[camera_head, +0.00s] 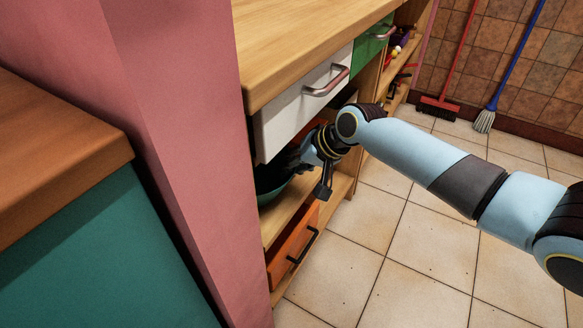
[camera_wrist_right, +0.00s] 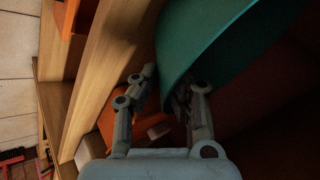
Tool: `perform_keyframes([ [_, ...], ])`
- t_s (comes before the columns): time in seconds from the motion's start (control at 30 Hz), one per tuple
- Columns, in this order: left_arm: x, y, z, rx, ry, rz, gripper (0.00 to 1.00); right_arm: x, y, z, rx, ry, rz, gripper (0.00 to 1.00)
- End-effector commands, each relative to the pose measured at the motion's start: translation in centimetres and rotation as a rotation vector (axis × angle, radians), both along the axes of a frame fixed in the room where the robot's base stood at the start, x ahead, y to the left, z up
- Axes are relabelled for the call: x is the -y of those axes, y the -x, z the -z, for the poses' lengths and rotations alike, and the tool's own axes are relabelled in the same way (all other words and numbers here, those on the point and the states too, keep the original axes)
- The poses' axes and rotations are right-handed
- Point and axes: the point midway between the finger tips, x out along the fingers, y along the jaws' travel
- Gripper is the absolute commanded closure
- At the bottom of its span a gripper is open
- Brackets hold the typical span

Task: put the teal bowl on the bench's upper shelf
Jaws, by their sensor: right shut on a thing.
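The teal bowl (camera_head: 270,190) is in the open bay under the white drawer, at or just above the upper shelf board (camera_head: 288,208). Most of it is hidden by the bench corner, the pink wall and my gripper. My right gripper (camera_head: 292,162) reaches into this bay from the right. In the right wrist view the bowl (camera_wrist_right: 205,40) fills the top, and my right gripper (camera_wrist_right: 165,95) is shut on its rim, one finger on each side. The shelf board (camera_wrist_right: 108,70) runs along the left there. I cannot tell whether the bowl's base touches it. My left gripper is out of view.
The white drawer (camera_head: 305,112) hangs close above my gripper. An orange drawer (camera_head: 292,252) is below the shelf board. The pink wall (camera_head: 185,150) blocks the left. A red broom (camera_head: 438,107) and a blue mop (camera_head: 484,120) stand at the back. The tiled floor is clear.

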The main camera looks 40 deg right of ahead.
Motion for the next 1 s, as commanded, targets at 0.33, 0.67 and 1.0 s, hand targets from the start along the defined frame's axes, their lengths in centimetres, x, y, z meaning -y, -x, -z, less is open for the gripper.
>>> perform_keyframes([
  [0.33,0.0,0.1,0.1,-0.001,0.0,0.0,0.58,0.0,0.0,0.1,0.0,0.0,0.0,0.71],
  [0.67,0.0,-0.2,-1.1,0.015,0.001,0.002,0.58,0.6,1.3,-2.2,0.002,0.002,-0.001,0.71],
  [1.0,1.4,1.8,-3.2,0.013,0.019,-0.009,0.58,2.3,5.7,-8.0,0.002,0.003,-0.003,0.71],
])
